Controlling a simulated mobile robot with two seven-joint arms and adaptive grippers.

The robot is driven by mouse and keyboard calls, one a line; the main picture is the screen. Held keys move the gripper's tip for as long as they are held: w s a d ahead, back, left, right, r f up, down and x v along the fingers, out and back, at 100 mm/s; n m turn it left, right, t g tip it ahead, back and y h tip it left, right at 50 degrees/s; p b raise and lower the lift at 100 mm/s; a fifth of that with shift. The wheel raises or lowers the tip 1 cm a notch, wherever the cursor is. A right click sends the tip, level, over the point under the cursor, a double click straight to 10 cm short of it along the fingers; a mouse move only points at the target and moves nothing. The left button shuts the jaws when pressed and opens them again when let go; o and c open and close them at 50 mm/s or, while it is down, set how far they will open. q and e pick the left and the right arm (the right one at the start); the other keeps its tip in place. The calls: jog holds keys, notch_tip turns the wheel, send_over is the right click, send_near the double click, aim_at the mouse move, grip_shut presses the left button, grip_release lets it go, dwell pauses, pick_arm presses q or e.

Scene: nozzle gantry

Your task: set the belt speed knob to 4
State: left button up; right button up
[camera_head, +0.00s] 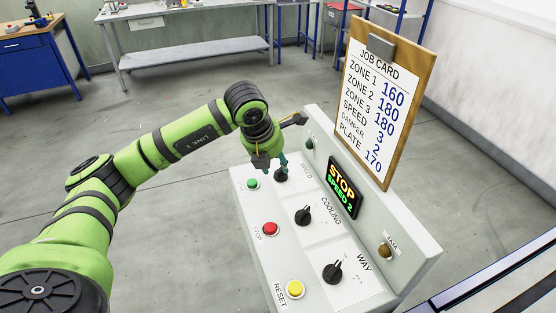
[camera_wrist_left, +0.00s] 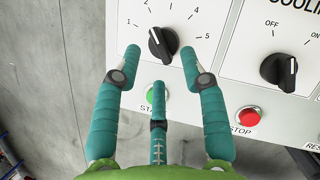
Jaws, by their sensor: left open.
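The belt speed knob (camera_wrist_left: 162,43) is black with a white pointer line, on a white dial plate marked 1 to 5. Its line points up and left, toward the 2 side. In the head view the speed knob (camera_head: 281,175) sits at the far end of the grey console, partly hidden by my gripper. The display (camera_head: 343,187) reads STOP and SPEED 2. My left gripper (camera_wrist_left: 160,62) is open, its teal fingers spread at both sides of the knob's near edge and a third finger below. I cannot tell whether any finger touches it. My right gripper is not in view.
The cooling knob (camera_head: 303,215) and way knob (camera_head: 332,272) stand nearer on the console (camera_head: 424,250). Green (camera_head: 252,183), red stop (camera_head: 270,229) and yellow reset (camera_head: 295,288) buttons line its left side. A job card (camera_head: 377,110) stands behind, listing speed 3.

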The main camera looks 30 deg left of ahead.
aim_at(281, 172)
pick_arm(q)
jog(key=shift+p+x, duration=0.3)
jog(key=shift+x, duration=1.15)
jog(key=shift+w, duration=0.1)
jog(key=shift+r, duration=0.1)
grip_shut()
